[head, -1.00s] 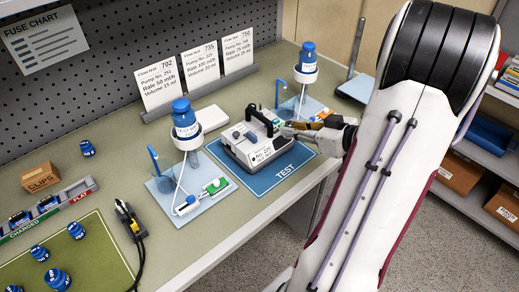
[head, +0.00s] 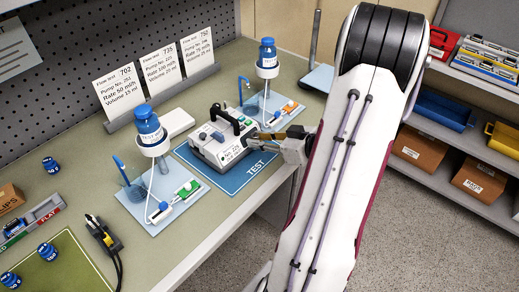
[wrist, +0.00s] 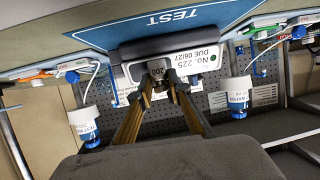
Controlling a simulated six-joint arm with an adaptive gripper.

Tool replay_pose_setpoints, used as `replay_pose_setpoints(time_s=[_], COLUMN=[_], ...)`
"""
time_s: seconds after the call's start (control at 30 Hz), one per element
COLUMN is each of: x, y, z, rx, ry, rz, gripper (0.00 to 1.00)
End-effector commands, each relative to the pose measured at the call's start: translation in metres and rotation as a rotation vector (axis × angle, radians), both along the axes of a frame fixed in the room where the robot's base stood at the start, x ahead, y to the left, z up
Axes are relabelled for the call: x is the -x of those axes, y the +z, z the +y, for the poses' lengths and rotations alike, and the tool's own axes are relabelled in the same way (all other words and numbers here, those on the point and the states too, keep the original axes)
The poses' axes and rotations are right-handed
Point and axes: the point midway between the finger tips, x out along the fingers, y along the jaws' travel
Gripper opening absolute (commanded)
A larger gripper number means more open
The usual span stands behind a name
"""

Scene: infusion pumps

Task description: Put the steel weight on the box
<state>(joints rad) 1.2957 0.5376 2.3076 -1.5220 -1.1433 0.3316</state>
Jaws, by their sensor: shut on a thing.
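In the head view my gripper (head: 260,136) is at the right side of the pale pump (head: 212,151), above the blue TEST mat (head: 228,183). I cannot tell whether the weight touches the pump, and it cannot be made out clearly in the head view. A brown cardboard box (head: 9,198), partly cut off, stands at the far left of the bench.
A stand with a blue bottle (head: 149,130) is left of the pump; another bottle (head: 267,55) stands behind. Flow-test cards (head: 160,65) line the back. A charger cable (head: 103,235) and green mat (head: 65,268) lie at front left. Shelves with bins (head: 445,110) are at right.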

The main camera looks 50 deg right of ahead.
Motion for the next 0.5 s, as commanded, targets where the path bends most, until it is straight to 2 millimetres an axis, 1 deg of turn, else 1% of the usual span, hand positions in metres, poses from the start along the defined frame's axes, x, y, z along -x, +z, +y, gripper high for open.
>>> replay_pose_setpoints(time_s=[0.27, 0.5], x=[0.0, 0.0], y=[-0.002, -0.02], z=[0.0, 0.0], rx=[-0.001, -0.003], ry=[0.0, 0.0], rz=[-0.001, 0.0], gripper=[0.0, 0.0])
